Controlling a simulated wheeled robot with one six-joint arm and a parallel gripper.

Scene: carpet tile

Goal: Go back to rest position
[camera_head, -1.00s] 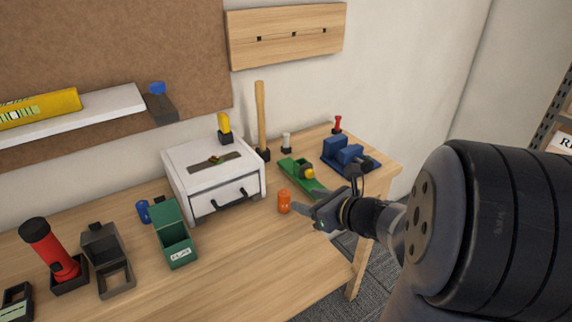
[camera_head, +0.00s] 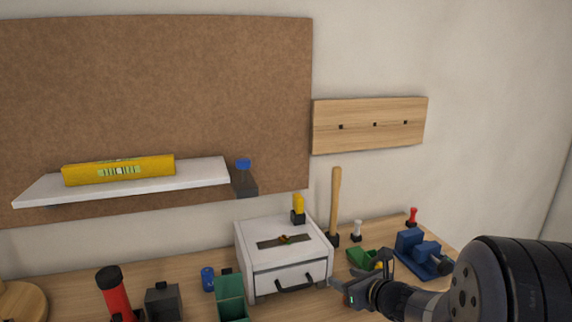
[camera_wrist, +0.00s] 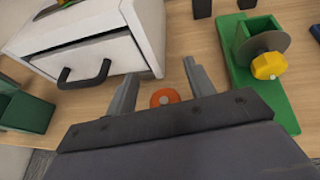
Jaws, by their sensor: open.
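My gripper (camera_head: 362,274) is above the workbench, in front of the white drawer box (camera_head: 290,265) and to its right. In the wrist view both fingers (camera_wrist: 158,78) are spread apart with nothing gripped. An orange cylinder (camera_wrist: 165,97) shows between and below them, on the wood. My forearm fills the lower right corner of the head view.
Right of the box stand a green fixture (camera_head: 362,258) with a yellow knob (camera_wrist: 269,65), a blue vise (camera_head: 418,250) and a mallet (camera_head: 335,205). Green (camera_head: 231,297) and dark (camera_head: 163,301) bins and a red flashlight (camera_head: 115,293) are left. A shelf (camera_head: 205,172) holds a yellow level (camera_head: 118,170).

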